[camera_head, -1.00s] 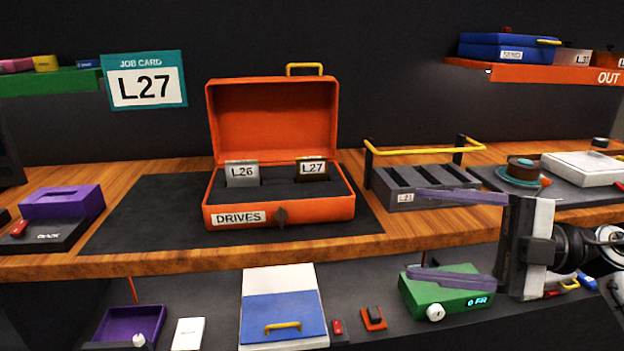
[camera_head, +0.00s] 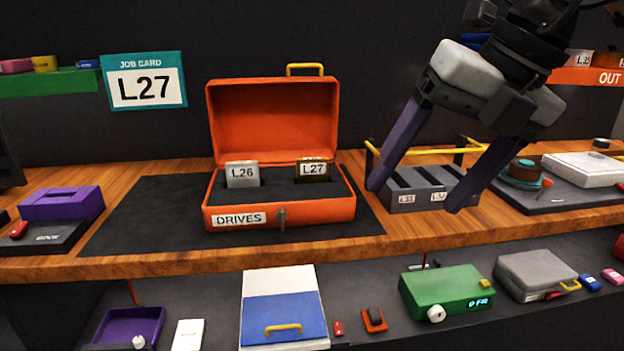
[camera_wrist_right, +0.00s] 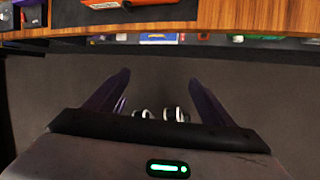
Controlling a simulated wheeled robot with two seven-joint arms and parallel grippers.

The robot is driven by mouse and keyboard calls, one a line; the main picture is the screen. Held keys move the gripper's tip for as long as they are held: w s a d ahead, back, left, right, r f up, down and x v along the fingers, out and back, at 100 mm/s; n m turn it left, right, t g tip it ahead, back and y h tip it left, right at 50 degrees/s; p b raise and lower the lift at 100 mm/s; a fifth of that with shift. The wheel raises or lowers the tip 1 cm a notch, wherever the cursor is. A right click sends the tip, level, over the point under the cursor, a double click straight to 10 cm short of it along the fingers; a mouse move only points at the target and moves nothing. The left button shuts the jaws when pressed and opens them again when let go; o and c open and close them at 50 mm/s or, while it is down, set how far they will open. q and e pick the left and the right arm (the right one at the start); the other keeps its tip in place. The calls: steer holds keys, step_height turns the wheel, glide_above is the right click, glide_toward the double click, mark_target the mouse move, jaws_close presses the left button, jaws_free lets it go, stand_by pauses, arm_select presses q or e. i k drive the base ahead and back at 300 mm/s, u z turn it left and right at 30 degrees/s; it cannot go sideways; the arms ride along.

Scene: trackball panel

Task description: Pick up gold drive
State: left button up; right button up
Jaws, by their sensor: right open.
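The gold drive (camera_head: 314,172), a dark brownish-gold block with an "L27" label, stands upright in the dark foam of the open orange DRIVES case (camera_head: 330,213). A silver drive (camera_head: 242,175) labelled "L26" stands to its left in the same foam. My right gripper (camera_head: 415,198) is open and empty, fingers pointing down, in front of the grey slotted rack to the right of the case. In the right wrist view my right gripper (camera_wrist_right: 160,85) has its fingers apart with nothing between them; part of the orange case (camera_wrist_right: 125,3) shows at the top edge. My left gripper is out of view.
The grey rack (camera_head: 401,201) with a yellow rail is partly hidden behind my right gripper. A job card (camera_head: 144,81) reading "L27" hangs at the back left. A purple box (camera_head: 62,203) stands at the left. The dark mat (camera_head: 140,212) left of the case is clear.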

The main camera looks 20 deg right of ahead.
mark_target(311, 170)
steer(key=i, duration=1)
